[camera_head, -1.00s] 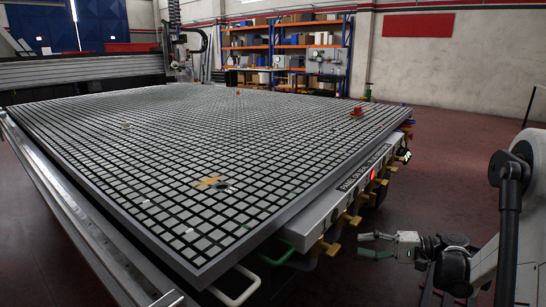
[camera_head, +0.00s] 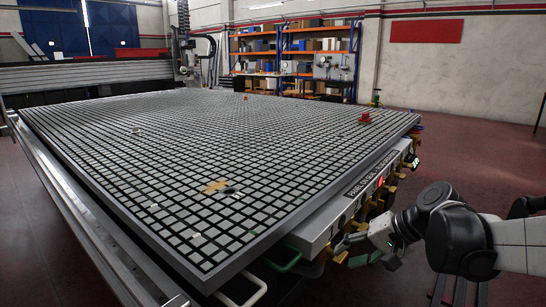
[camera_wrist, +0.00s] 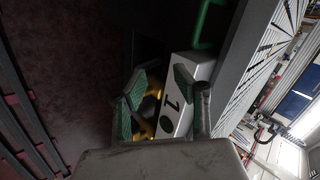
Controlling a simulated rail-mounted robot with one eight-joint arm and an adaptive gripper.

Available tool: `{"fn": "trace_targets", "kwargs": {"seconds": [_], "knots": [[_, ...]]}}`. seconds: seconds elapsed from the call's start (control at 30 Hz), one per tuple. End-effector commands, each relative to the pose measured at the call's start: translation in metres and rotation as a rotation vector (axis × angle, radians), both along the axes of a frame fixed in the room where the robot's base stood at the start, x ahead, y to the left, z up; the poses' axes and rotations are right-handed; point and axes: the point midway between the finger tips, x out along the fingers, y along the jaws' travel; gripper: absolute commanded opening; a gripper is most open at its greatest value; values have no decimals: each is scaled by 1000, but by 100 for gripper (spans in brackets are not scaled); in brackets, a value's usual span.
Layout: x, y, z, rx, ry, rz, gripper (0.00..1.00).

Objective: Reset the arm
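My gripper (camera_head: 347,251) is at the right side of the grid table (camera_head: 284,233), by the yellow valve handles under its edge. In the wrist view, its green-padded fingers (camera_wrist: 165,92) are apart. Between and beyond them are a yellow handle (camera_wrist: 149,108) and part of the white panel (camera_wrist: 174,112) marked "1". I cannot tell whether the fingers touch the handle. Nothing is clearly held.
The white valve panel (camera_head: 318,232) runs along the table's right side, with several handles below it. A green bar handle (camera_head: 283,262) and a white one (camera_head: 243,296) stick out at the near corner. Open red floor (camera_head: 480,165) lies to the right.

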Motion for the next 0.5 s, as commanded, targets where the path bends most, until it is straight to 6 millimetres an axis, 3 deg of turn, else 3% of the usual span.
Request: {"fn": "trace_targets", "kwargs": {"seconds": [0.5], "knots": [[-102, 1, 11, -402, -116, 32, 29]]}}
